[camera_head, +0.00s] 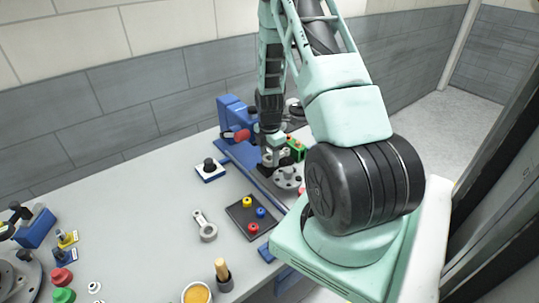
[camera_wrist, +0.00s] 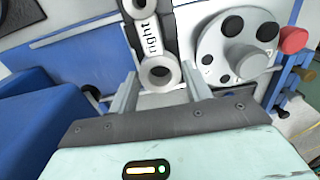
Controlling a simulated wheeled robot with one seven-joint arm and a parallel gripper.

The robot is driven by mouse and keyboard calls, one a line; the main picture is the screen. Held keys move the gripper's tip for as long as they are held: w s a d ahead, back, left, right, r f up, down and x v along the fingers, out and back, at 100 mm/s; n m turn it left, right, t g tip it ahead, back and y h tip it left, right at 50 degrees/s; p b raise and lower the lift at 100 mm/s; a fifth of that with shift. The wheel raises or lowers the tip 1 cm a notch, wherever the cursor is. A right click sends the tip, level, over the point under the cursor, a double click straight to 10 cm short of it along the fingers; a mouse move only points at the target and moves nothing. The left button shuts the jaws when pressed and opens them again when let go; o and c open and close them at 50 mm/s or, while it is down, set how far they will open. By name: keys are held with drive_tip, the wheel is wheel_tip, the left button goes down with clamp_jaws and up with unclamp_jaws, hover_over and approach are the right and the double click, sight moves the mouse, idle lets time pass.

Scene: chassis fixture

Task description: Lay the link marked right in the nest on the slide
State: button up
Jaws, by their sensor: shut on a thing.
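The link marked right (camera_wrist: 152,42) is a pale bar with a ring at each end, its label readable in the wrist view. My gripper (camera_wrist: 160,88) is shut on its near ring end, with one finger on each side. In the head view my gripper (camera_head: 274,158) is over the blue slide fixture (camera_head: 240,158) at the back of the bench. Dark edges run along both sides of the link; I cannot tell whether they belong to the nest or whether the link is seated. A second grey link (camera_head: 206,230) lies on the bench, its label not readable.
A grey round plate with dark holes (camera_wrist: 238,45) stands right of the link, and it also shows in the head view (camera_head: 288,178). A dark tray (camera_head: 240,207) holds coloured pegs. A small block with a black knob (camera_head: 209,170) stands left of the slide. The bench's left middle is clear.

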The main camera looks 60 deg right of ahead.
drive_tip(key=shift+f, duration=0.25)
drive_tip(key=shift+f+b, duration=0.4)
drive_tip(key=shift+b, duration=0.1)
drive_tip(key=o, duration=0.5)
drive_tip(key=shift+r, duration=0.1)
drive_tip(key=shift+r+p, duration=1.15)
drive_tip(key=shift+r, duration=0.3)
